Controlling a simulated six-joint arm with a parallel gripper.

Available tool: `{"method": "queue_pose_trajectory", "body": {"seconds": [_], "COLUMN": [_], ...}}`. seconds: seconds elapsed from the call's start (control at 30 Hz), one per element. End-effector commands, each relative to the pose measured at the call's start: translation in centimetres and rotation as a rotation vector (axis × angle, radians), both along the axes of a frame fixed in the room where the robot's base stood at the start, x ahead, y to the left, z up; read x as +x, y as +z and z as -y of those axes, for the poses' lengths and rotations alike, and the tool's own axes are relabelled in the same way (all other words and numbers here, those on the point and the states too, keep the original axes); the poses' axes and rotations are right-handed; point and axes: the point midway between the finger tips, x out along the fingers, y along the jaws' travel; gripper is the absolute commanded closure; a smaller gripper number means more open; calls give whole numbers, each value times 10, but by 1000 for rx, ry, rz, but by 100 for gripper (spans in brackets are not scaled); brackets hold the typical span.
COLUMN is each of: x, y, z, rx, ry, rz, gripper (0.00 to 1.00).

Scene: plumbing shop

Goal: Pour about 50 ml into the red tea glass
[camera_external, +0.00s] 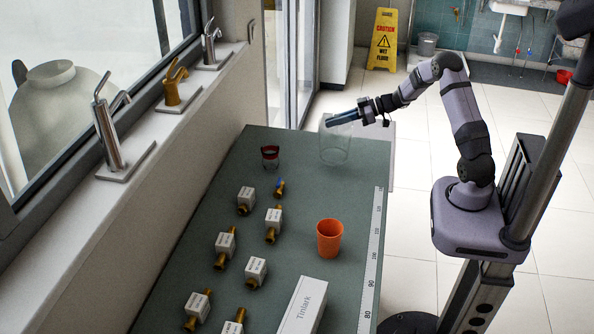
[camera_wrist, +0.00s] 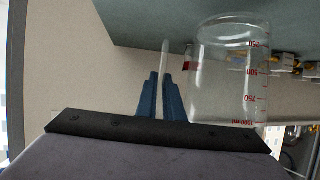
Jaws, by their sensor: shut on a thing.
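The jug looks roughly upright. I cannot tell whether its base touches the table, nor how much liquid it holds.
An orange cup (camera_external: 330,240) stands at the right middle of the table. Several white-labelled brass fittings (camera_external: 246,200) lie in the left part. A white box (camera_external: 303,304) is at the front, beside a measuring strip (camera_external: 371,260). Table between jug and tea glass is clear.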

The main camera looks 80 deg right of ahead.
Motion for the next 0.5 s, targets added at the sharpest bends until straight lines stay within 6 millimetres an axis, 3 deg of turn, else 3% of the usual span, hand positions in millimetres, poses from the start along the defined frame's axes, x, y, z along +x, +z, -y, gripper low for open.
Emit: {"method": "queue_pose_trajectory", "body": {"seconds": [0.2,0.5], "x": [16,30], "y": [-2,2], "z": [33,60], "rx": [-5,-3], "ry": [-174,-389], "rz": [4,4], "gripper": [100,100]}}
